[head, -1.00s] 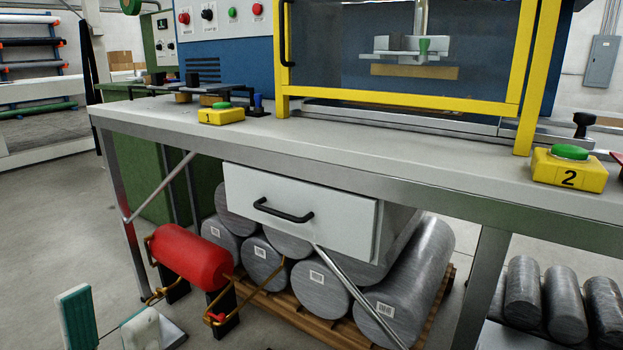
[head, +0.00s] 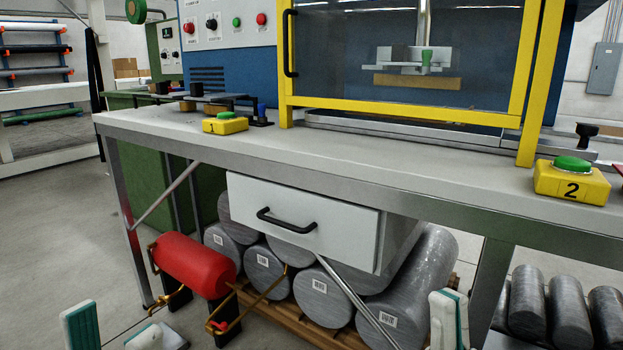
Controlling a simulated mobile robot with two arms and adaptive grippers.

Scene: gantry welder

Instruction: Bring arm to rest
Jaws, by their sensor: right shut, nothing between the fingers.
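My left gripper (head: 115,328) is at the bottom left edge of the head view. Its two pale, teal-backed fingers stand apart with nothing between them, in front of the red tank. My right gripper (head: 450,318) is at the bottom edge, right of centre, below the workbench and in front of the metal cylinders. Its fingertips are together and hold nothing. Both arms behind the grippers are out of view.
The workbench (head: 330,160) spans the view and carries yellow button boxes 1 (head: 225,125) and 2 (head: 571,186) and a yellow-framed guard (head: 400,112). Below are a drawer (head: 340,230), a red tank (head: 193,263) and stacked cylinders (head: 322,297). Open floor lies left.

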